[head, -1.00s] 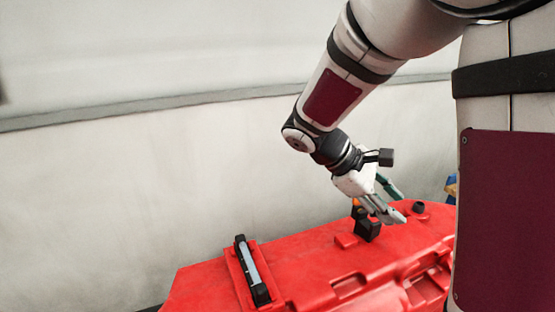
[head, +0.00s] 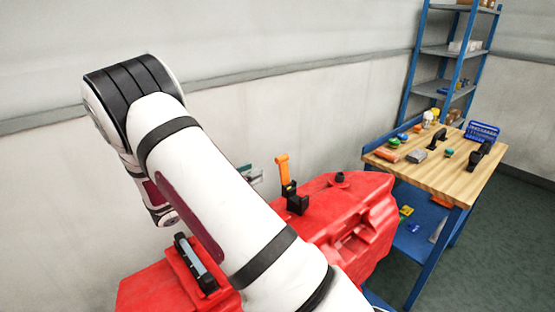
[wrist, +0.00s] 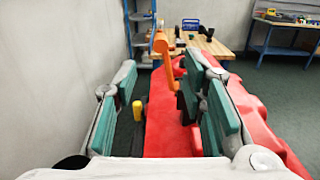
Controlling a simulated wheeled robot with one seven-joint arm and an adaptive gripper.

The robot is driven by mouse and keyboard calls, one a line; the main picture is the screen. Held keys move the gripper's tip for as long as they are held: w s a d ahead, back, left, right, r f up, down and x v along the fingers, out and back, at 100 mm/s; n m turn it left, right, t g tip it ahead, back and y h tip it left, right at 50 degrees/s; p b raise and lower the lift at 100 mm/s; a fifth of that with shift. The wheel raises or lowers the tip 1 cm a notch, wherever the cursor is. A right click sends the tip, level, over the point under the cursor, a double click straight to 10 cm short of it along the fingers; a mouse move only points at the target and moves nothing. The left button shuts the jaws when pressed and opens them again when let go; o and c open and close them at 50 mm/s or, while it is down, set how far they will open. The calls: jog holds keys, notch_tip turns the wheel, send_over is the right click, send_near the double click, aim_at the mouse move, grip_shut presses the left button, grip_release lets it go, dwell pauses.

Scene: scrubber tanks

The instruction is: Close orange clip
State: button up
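The orange clip (head: 283,170) stands upright, tilted slightly, on its black bracket (head: 296,199) on top of the red tank (head: 352,208). My gripper (head: 249,173) shows only in part behind my arm, to the left of the clip. In the wrist view, my gripper (wrist: 160,72) is open, with teal pads well apart. The orange clip (wrist: 164,52) appears between the two fingers, ahead of the palm and nearer the right finger. I see no clear contact with it.
A black holder with a grey bar (head: 195,264) sits on the tank's near end. A wall runs behind the tank. A wooden workbench (head: 441,176) with tools and a blue shelf (head: 449,52) stand to the right.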

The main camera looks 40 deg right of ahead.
aim_at(280, 159)
jog(key=d, duration=0.4)
jog(key=d+p, duration=0.1)
jog(key=d, duration=0.2)
jog(key=d+p, duration=0.1)
jog(key=d, duration=0.3)
jog(key=shift+s+d, duration=0.3)
jog(key=shift+s, duration=0.1)
grip_shut()
